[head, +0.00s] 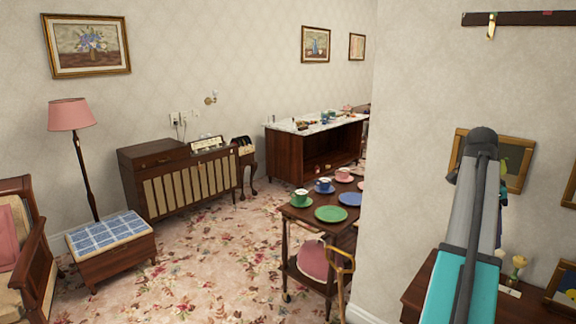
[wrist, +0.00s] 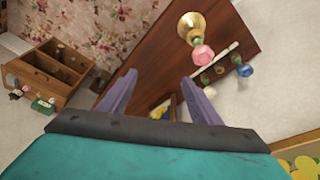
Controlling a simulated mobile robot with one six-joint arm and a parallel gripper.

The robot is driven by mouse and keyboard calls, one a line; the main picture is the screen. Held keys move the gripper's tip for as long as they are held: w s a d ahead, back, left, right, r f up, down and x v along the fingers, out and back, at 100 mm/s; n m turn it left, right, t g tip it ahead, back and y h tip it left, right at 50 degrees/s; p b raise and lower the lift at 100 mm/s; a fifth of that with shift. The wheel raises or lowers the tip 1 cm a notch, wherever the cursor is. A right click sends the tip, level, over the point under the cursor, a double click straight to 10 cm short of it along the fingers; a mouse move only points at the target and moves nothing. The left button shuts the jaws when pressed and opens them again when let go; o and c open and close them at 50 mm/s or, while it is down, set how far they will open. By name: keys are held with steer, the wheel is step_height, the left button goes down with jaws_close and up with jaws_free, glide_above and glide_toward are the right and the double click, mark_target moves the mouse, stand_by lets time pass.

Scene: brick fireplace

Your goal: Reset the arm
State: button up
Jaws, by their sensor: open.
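My gripper (wrist: 158,76) is open in the wrist view, with its two purple-grey fingers apart. No object is held between them. A brown wooden surface shows beyond the fingers, along with part of a small framed picture low in the gap. In the head view my grey and teal arm rises at the right in front of the wall. The fingers are mostly hidden behind the arm there.
In the head view, a trolley (head: 297,211) with plates stands left of the wall corner. Floral carpet (head: 215,245) is clear at centre-left.

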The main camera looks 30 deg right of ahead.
steer(key=w+a+f+n+y, duration=0.15)
steer(key=w+a+f, duration=0.35)
steer(key=w+f, duration=0.5)
steer(key=w+a+f+n+g, duration=0.25)
steer(key=w+a+f, duration=0.25)
steer(key=a+f, duration=0.85)
steer(key=w+a+f+n+g, duration=0.1)
steer(key=w+a+f+n, duration=0.35)
steer(key=a+f, duration=0.9)
steer(key=s+a+f+n+g, duration=0.1)
steer(key=s+a+f+n, duration=0.25)
steer(key=a+f, duration=0.5)
steer(key=s+a+f+n, duration=0.2)
steer(key=s+a+f, duration=0.2)
steer(key=a+f, duration=0.5)
steer(key=s+a+f+n+y, duration=0.1)
steer(key=s+a+f+n, duration=1)
steer(key=s, duration=0.5)
steer(key=shift+a+f+t, duration=0.45)
steer(key=shift+a+f, duration=0.35)
steer(key=shift+f, duration=0.25)
